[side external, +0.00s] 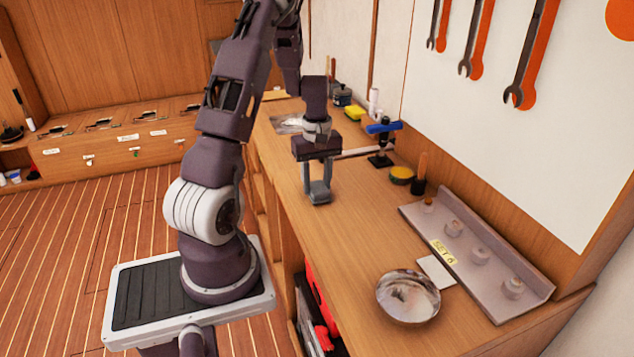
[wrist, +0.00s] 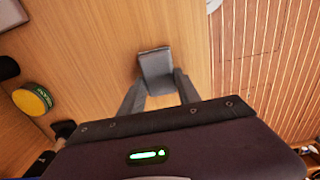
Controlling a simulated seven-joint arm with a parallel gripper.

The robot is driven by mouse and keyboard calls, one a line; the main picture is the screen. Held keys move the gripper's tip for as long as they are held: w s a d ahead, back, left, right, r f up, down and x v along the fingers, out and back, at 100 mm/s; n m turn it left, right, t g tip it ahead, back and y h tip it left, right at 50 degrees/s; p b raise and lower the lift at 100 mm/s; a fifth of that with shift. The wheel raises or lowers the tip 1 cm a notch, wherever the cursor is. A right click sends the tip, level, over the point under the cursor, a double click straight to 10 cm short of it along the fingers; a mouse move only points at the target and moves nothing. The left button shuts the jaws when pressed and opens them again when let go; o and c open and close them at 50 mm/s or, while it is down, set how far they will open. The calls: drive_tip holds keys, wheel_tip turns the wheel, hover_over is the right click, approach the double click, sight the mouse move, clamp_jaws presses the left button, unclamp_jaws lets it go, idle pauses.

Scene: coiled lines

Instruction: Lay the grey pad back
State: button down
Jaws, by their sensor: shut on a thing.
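My gripper (side external: 318,188) points down over the wooden bench and is shut on the grey pad (side external: 320,199). The pad is a small grey block held at the fingertips, low over the bench top. I cannot tell whether its underside touches the wood. In the wrist view the pad (wrist: 156,68) sits between the ends of the two grey fingers of my gripper (wrist: 158,84), with bare wood around it.
A metal bowl (side external: 425,304) and a grey angled rack (side external: 421,222) with several knobs stand toward the near right. A white card (side external: 436,271) lies between them. A blue-topped stand (side external: 382,145) and a yellow-topped tin (side external: 401,174) stand behind my gripper. Bare bench (side external: 350,235) lies in front.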

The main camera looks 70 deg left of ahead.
sight(317, 185)
drive_tip(key=shift+f, duration=0.1)
drive_tip(key=c, duration=0.9)
unclamp_jaws()
drive_tip(key=shift+o, duration=0.2)
wheel_tip(317, 185, up, 12)
drive_tip(key=w+d+r+m+t, duration=0.15)
drive_tip(key=d+r+m, duration=0.55)
drive_tip(key=d, duration=0.7)
drive_tip(key=s+d+r+m+t, duration=0.2)
drive_tip(key=s+d+m+t, duration=0.2)
drive_tip(key=s+d+m, duration=0.7)
drive_tip(key=s+d, duration=0.1)
drive_tip(key=d, duration=0.4)
drive_tip(key=shift+s+r, duration=0.2)
drive_tip(key=shift+r, duration=0.2)
